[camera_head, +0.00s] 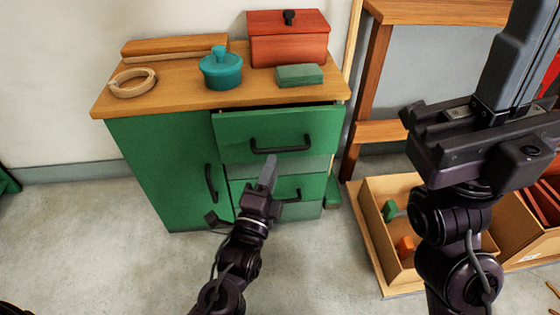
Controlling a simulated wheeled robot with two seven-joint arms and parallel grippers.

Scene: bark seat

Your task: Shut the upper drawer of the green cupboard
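The green cupboard (155,165) stands against the wall with a wooden top. Its upper drawer (235,125) sticks out a little, with a dark gap along its top edge. The drawer front has a black bar handle (280,148). My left gripper (269,170) is shut and empty, its grey fingers pointing up just below that handle in the picture; I cannot tell whether they touch the drawer. It partly covers the lower drawer (312,187). My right gripper (520,50) is close to the camera at the right, fingers together, away from the cupboard.
On the cupboard top are a teal pot (221,70), a red box (289,48), a green block (299,75), a wooden ring (132,84) and a wooden plank (174,45). A wooden crate (371,222) stands on the floor at right. Floor in front left is clear.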

